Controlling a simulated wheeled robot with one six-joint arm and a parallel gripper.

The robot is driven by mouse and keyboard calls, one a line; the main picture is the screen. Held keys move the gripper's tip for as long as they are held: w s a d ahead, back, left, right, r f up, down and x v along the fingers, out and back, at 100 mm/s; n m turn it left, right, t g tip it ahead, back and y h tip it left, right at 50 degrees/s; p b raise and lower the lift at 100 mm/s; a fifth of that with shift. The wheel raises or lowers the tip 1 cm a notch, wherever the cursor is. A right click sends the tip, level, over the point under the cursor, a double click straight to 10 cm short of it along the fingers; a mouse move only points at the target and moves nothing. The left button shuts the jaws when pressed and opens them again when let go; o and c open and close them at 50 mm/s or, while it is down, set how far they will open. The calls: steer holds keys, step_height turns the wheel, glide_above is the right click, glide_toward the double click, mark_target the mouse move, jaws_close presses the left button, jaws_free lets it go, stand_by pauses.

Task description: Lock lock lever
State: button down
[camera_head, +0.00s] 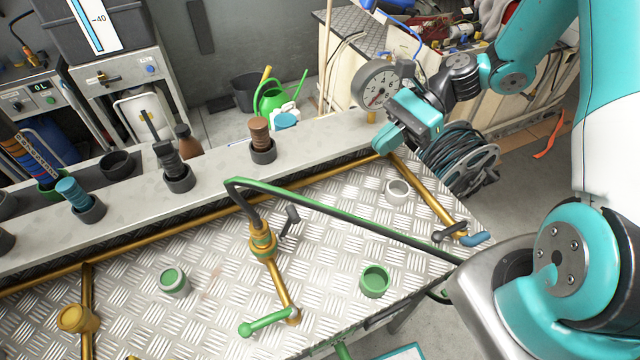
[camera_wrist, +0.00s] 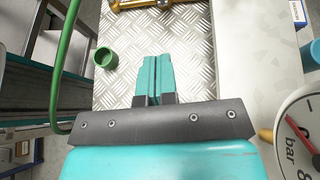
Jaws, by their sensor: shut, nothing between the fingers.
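A brass coupling (camera_head: 263,243) stands on the diamond-plate bench, with a small dark lever (camera_head: 289,220) tilted up on its right side. I cannot tell for certain whether this is the lock lever. A dark hose enters the coupling from above. A green-handled lever (camera_head: 266,322) sits on the brass pipe below it, and a blue-tipped dark lever (camera_head: 458,235) sits on the pipe at right. My gripper (camera_head: 384,141) is shut and empty, above the back right of the bench and apart from the levers. In the wrist view its fingers (camera_wrist: 153,75) lie together over bare plate.
A pressure gauge (camera_head: 380,86) stands close to my gripper. Green tubing (camera_head: 330,212) crosses the middle. A grey ledge (camera_head: 215,170) with capped holders runs behind.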

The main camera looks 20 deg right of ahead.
steer(key=n+h, duration=0.1)
glide_toward(288, 225)
steer(key=shift+g, duration=0.3)
steer(key=a+f+p, duration=0.1)
steer(key=a, duration=0.1)
steer(key=w+a+f+p, duration=0.1)
steer(key=f, duration=0.1)
steer(key=shift+w+a, duration=0.1)
steer(key=shift+a, duration=0.25)
steer(key=shift+s+a+r+h+p, duration=0.25)
steer(key=shift+a+r+h+p, duration=0.3)
steer(key=shift+p, duration=0.65)
steer(key=shift+a, duration=0.15)
